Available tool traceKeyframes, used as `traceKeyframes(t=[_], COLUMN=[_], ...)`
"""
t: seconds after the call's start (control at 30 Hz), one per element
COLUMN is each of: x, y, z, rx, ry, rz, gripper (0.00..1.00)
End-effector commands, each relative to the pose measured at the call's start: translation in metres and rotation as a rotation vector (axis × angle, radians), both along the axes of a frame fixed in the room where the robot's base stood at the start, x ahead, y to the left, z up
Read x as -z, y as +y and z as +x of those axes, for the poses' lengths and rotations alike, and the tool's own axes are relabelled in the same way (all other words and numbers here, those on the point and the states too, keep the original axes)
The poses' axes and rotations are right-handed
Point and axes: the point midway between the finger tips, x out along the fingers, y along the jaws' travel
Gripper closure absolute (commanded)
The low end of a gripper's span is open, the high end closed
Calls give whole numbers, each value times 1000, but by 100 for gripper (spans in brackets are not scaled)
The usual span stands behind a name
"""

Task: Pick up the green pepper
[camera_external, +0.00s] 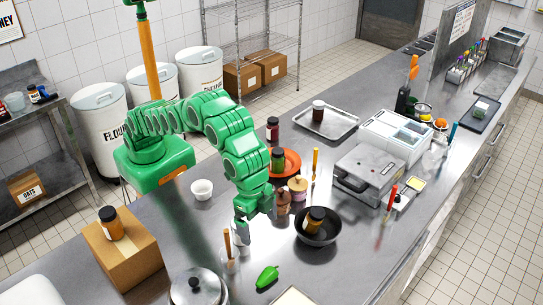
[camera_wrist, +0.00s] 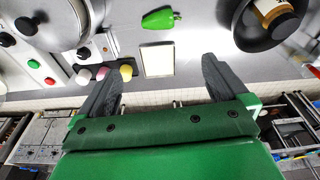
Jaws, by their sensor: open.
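The green pepper (camera_external: 267,276) lies on the steel counter near the front, in front of my gripper and lower in the external view. In the wrist view the pepper (camera_wrist: 158,20) is at the top middle, beyond the fingertips, with its stem to the right. My gripper (camera_external: 255,217) is above the counter, pointing down, apart from the pepper. In the wrist view my gripper (camera_wrist: 160,66) has its two dark fingers spread wide with nothing between them.
A dark pan (camera_external: 334,238) holding a jar is right of my gripper. A lidded pot (camera_external: 196,290) stands left of the pepper. A pale board (camera_external: 293,298) lies close to its right. A cardboard box (camera_external: 128,256) is farther left.

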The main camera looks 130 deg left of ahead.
Motion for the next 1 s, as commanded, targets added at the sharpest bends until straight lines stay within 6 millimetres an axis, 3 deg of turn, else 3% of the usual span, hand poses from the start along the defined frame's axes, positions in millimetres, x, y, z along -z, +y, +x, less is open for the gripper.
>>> traceKeyframes(t=[0.6,0.8,1.0], x=[27,55,104], y=[0,0,1], z=[-1,-2,-3], rx=[0,0,0], ry=[4,3,8], rz=[1,1,1], gripper=[0,0,0])
